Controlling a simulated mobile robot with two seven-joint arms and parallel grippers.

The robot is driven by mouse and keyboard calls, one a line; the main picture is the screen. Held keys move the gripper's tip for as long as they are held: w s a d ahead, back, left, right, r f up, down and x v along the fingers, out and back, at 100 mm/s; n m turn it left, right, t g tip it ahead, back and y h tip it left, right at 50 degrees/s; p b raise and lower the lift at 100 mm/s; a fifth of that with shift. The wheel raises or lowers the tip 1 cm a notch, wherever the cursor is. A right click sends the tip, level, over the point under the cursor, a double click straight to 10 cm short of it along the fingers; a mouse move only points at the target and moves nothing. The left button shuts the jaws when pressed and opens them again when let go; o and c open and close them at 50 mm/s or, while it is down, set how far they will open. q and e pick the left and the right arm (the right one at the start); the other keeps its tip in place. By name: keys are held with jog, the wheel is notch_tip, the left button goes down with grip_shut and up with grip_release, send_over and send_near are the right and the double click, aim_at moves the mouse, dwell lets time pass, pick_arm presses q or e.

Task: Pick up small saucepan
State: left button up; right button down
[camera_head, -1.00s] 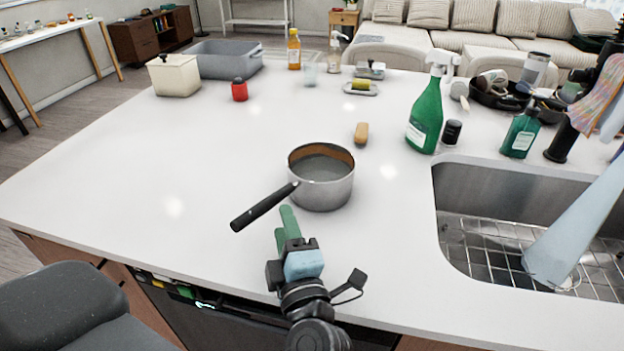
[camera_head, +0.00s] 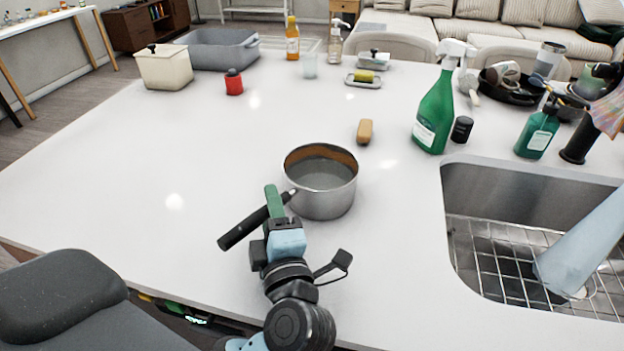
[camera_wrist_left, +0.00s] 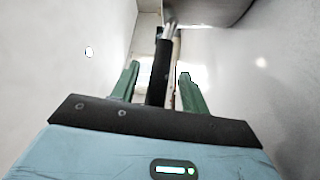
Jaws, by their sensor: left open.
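The small saucepan (camera_head: 322,196) is a steel pot with a black handle (camera_head: 243,229) pointing to the lower left. It stands upright on the white island counter. My left gripper (camera_head: 274,200) is at the handle, close to the pot's near left side. In the left wrist view the handle (camera_wrist_left: 160,75) runs between the two green fingers of my left gripper (camera_wrist_left: 157,85), which are open with gaps on both sides. The saucepan's body (camera_wrist_left: 212,10) shows at the top there. My right gripper is not in view.
The sink (camera_head: 530,235) with a wire rack is to the right. A green spray bottle (camera_head: 436,112), a brown brush or sponge (camera_head: 365,131) and a red jar (camera_head: 234,83) stand beyond the saucepan. The counter (camera_head: 130,180) to its left is clear.

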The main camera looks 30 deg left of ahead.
pick_arm(q)
jog(key=shift+w+a, duration=0.35)
jog(key=shift+w, duration=0.1)
jog(key=shift+s+d+r, duration=0.1)
jog(key=shift+s+d, duration=0.05)
jog(key=shift+s, duration=0.1)
jog(key=shift+c, duration=1.5)
grip_shut()
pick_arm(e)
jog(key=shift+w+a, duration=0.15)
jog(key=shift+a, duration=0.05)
pick_arm(q)
jog(key=shift+r, duration=0.2)
